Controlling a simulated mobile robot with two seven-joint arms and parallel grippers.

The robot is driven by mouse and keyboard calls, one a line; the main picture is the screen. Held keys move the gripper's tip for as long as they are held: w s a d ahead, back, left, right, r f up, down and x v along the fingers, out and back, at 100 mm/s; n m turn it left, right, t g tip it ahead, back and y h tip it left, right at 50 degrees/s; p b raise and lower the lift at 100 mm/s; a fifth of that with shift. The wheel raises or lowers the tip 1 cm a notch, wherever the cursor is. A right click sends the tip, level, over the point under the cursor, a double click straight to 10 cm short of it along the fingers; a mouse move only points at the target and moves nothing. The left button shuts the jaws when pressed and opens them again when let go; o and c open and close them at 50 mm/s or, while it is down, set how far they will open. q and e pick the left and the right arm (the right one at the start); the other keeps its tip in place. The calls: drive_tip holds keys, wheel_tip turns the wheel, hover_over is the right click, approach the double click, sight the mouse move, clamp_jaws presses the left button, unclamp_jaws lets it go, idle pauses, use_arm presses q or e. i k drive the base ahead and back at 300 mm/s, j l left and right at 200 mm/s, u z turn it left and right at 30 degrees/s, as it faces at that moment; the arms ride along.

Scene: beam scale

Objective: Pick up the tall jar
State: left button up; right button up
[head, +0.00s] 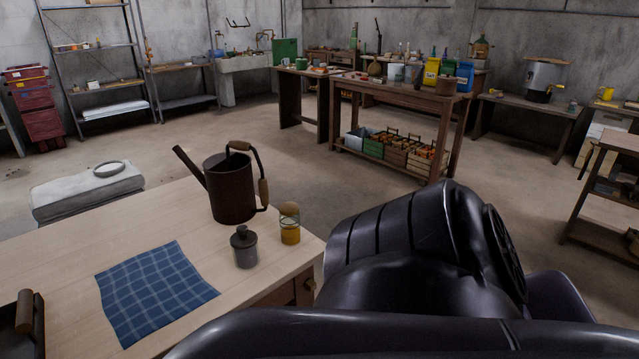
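A glass jar (290,231) with yellow contents and a round cork-like lid stands upright near the right corner of the wooden table (160,212). Just left of it and nearer stands a small grey lidded jar (245,250). They are the only two jars I see on this table, and the one with the cork-like lid looks the taller. Neither gripper is in view. Large black parts of my own arm fill the lower right, beside the table, and no gripper touches either jar.
A dark brown watering can (232,190) stands right behind the jars. A blue checked cloth (155,290) lies flat to their left. A dark object with a wooden handle (25,315) is at the lower left. The table's right edge is close to the jars.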

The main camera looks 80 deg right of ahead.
sight(290, 226)
drive_tip(key=z, duration=2.25)
